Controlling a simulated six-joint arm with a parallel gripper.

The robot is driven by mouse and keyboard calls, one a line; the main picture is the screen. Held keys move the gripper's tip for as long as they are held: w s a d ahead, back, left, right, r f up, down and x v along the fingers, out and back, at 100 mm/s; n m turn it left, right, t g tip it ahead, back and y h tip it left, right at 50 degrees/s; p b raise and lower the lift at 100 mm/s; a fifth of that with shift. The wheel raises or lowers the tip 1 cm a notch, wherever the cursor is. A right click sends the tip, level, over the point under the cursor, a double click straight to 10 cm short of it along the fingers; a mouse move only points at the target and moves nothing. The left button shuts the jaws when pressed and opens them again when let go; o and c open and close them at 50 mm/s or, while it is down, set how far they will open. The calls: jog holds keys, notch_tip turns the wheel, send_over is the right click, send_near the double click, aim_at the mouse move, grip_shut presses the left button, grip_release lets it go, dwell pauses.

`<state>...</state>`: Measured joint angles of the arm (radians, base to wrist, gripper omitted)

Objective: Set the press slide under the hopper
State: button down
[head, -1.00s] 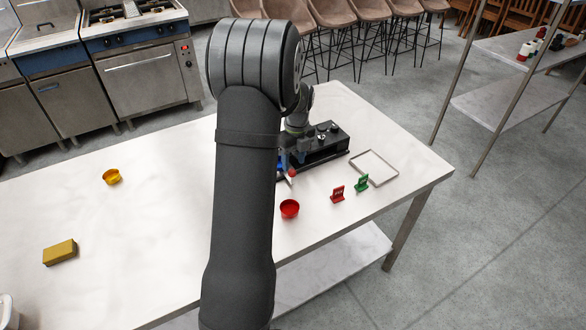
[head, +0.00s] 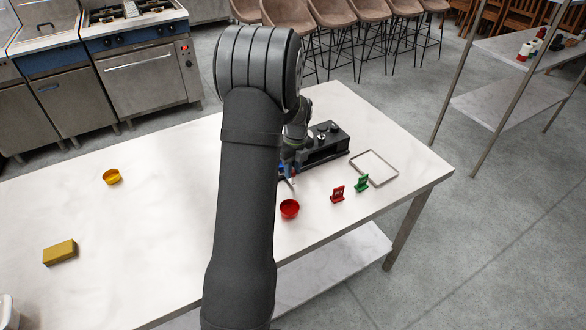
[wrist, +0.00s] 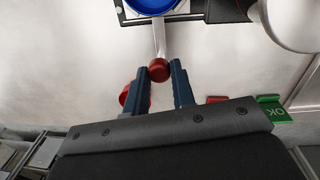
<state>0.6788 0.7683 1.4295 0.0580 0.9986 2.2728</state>
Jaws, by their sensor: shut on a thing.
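My gripper (wrist: 164,68) is shut on the red knob (wrist: 159,71) at the end of a pale handle bar (wrist: 161,40), which I take for the press slide's handle. The bar runs up to a dark-framed part with a round blue piece (wrist: 152,4), cut off by the wrist view's top edge. In the head view, the black press (head: 325,144) stands on the table with knobs on top. My arm hides its left part, so the slide's position under the hopper cannot be told.
A red bowl (head: 289,209) stands near the gripper. A red sign (head: 337,194), a green sign (head: 362,183) and an empty tray (head: 374,168) are to the right. A yellow bowl (head: 112,177) and a yellow block (head: 60,252) are at left. The table (head: 150,225) between is clear.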

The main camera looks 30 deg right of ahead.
jog(key=d, duration=0.8)
jog(key=shift+d, duration=0.3)
jog(key=c, duration=1.2)
grip_release()
jog(key=shift+r, duration=0.1)
notch_tip(320, 180, up, 17)
jog(key=d, duration=0.1)
jog(key=shift+w+r, duration=0.15)
